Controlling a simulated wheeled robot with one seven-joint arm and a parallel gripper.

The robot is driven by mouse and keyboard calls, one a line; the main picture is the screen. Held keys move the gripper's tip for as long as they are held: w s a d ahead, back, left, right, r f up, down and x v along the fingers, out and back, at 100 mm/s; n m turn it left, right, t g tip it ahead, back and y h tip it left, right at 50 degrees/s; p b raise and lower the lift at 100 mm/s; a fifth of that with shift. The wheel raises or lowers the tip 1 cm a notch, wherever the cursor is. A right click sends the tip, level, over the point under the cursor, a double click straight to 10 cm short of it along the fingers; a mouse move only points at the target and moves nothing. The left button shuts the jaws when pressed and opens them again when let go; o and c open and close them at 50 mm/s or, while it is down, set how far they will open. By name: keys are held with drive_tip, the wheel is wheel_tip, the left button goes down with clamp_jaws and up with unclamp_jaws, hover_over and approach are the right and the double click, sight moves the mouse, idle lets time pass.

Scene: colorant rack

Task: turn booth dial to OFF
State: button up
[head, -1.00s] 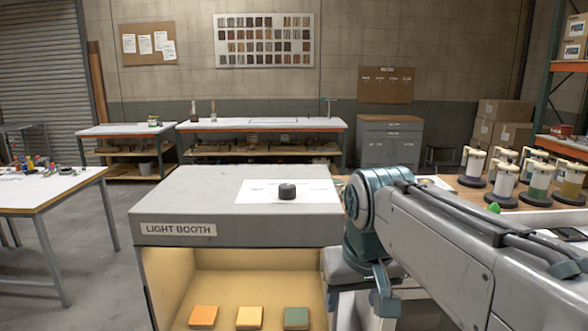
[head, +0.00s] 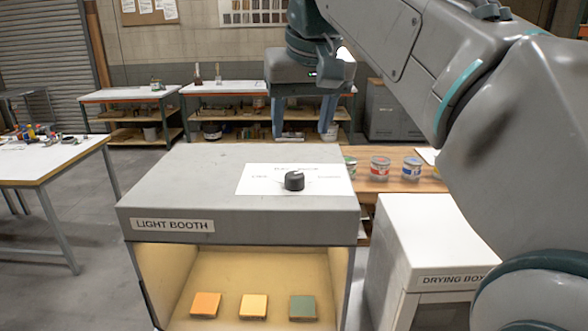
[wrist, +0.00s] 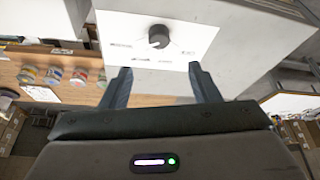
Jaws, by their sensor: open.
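The booth dial (head: 294,181) is a black round knob on a white label plate (head: 258,178) on top of the grey light booth (head: 170,195). The label's printing is too small to read surely. In the wrist view the dial (wrist: 159,37) lies beyond my fingertips. My gripper (head: 303,133) is open and empty, held above and behind the dial in the head view, fingers pointing down. In the wrist view my gripper's two fingers (wrist: 157,72) stand wide apart and do not touch the dial.
A white drying box (head: 432,235) stands to the right of the booth. Several paint cans (head: 380,168) stand on a wooden bench behind it. Colour tiles (head: 253,306) lie inside the lit booth. The booth top around the label is clear.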

sight(295, 174)
drive_tip(key=x, duration=1.1)
drive_tip(key=shift+w+f+b, duration=0.2)
drive_tip(key=shift+b, duration=0.15)
drive_tip(key=c, duration=1)
